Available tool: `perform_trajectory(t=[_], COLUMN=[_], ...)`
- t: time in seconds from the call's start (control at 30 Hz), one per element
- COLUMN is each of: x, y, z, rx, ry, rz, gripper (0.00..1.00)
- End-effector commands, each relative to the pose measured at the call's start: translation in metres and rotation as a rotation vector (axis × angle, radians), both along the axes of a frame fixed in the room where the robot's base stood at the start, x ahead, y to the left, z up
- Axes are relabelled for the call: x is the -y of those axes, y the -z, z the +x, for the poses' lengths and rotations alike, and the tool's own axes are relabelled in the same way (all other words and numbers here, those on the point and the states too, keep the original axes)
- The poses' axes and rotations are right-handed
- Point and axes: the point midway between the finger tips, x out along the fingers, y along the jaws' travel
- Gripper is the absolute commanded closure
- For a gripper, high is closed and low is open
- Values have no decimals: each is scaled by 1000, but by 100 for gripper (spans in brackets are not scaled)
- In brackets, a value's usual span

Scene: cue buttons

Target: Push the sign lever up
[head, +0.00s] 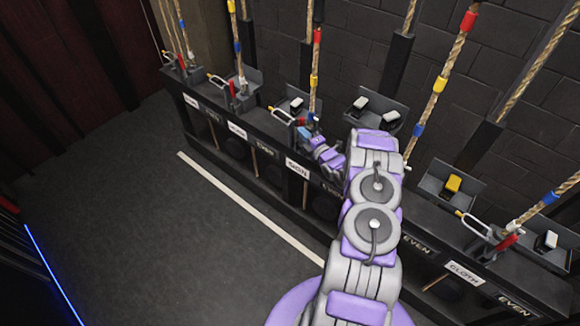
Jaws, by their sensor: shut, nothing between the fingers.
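The white SIGN label (298,167) is on the front of the long black rail. Above it is the sign lever, its red handle (301,121) partly hidden by my gripper. A pale wire loop (281,115) is just left of the handle. My gripper (304,132) is small and shut, with nothing seen in it. It is at the lever, just below the red part; whether it touches cannot be told. My purple and grey arm reaches up from the bottom and hides the rail to the right.
Other red-handled levers stand at left (232,90) and at right (508,243), beside the CLOTH label (463,272). Ropes with coloured bands (441,85) rise behind the rail. The dark floor (130,220) at left is clear.

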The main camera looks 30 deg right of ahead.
Motion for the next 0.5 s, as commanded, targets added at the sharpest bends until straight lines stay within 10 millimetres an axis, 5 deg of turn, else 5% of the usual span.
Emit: perform_trajectory(t=[0.5], x=[13], y=[-2], z=[2], rx=[6], ry=[12], rz=[-2], gripper=[100])
